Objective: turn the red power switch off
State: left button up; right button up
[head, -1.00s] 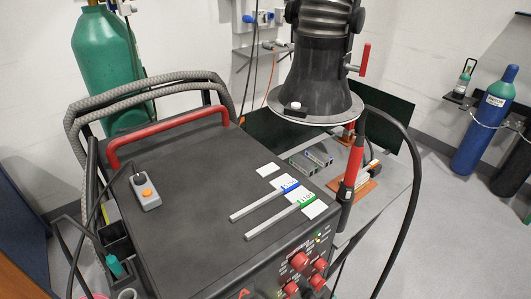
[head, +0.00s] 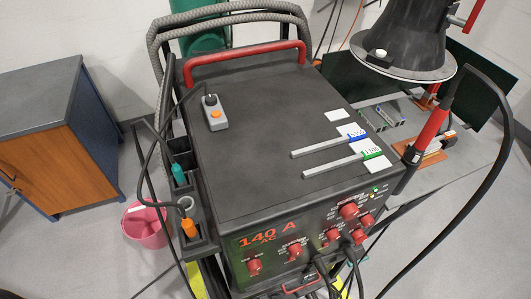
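The black welding machine (head: 250,150) stands in the middle of the head view, with a red handle (head: 245,62) along its top back edge. I cannot tell which red control is the power switch. Neither of my grippers is in view.
A grey box with an orange button (head: 214,115) and two grey rods lie on the machine's top. Tools stand in a side holder (head: 181,205). A pink bucket (head: 144,226) and a cabinet (head: 50,140) are at left. Cables hang from the front; a black hood (head: 408,40) is upper right.

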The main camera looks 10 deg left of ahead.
aim_at(360, 237)
jog(key=z, duration=0.85)
